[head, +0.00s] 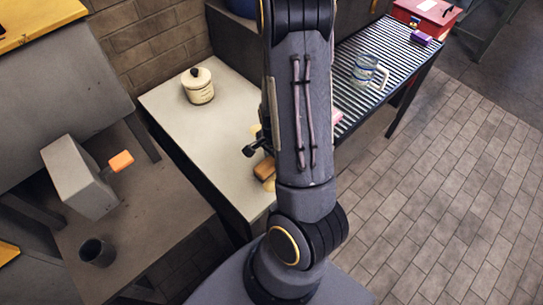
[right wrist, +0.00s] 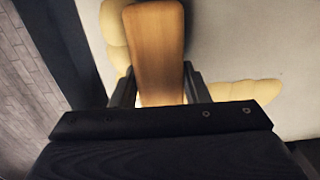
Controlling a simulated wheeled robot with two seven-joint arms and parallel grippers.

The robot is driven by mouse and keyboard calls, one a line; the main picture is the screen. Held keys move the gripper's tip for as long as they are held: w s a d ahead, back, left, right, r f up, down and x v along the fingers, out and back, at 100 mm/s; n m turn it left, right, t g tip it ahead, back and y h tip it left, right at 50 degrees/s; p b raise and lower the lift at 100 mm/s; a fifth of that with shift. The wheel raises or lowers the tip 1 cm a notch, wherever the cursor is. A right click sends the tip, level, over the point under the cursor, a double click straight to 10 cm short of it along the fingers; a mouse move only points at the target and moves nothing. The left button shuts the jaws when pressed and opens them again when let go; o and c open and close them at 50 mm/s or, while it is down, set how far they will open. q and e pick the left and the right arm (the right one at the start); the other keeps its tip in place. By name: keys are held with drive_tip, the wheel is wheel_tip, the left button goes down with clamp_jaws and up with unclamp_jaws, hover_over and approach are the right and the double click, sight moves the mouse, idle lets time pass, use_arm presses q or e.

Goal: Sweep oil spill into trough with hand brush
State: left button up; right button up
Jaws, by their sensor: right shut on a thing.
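The wooden back of the hand brush (right wrist: 155,50) shows in the right wrist view, between the two fingers of my right gripper (right wrist: 158,88), which is shut on it. In the head view my own arm hides most of this gripper; part of the brush (head: 265,169) shows beside the arm over the pale counter (head: 190,130). The yellowish oil spill (right wrist: 243,91) lies on the counter to both sides of the brush in the wrist view. I cannot make out the trough. My left gripper is not in view.
A cream lidded pot (head: 198,86) stands at the counter's back. A grey block (head: 80,178) and dark cup (head: 97,252) are at left.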

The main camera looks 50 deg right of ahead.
drive_tip(key=shift+s+a+f+b, duration=0.1)
drive_tip(key=shift+s+a+b, duration=0.1)
drive_tip(key=shift+s, duration=1.05)
drive_tip(key=shift+s+a+b, duration=0.1)
drive_tip(key=shift+s+a, duration=0.05)
drive_tip(key=shift+s, duration=1.75)
drive_tip(key=shift+c, duration=0.3)
wheel_tip(320, 180, up, 7)
drive_tip(key=p, duration=0.7)
drive_tip(key=shift+w, duration=0.15)
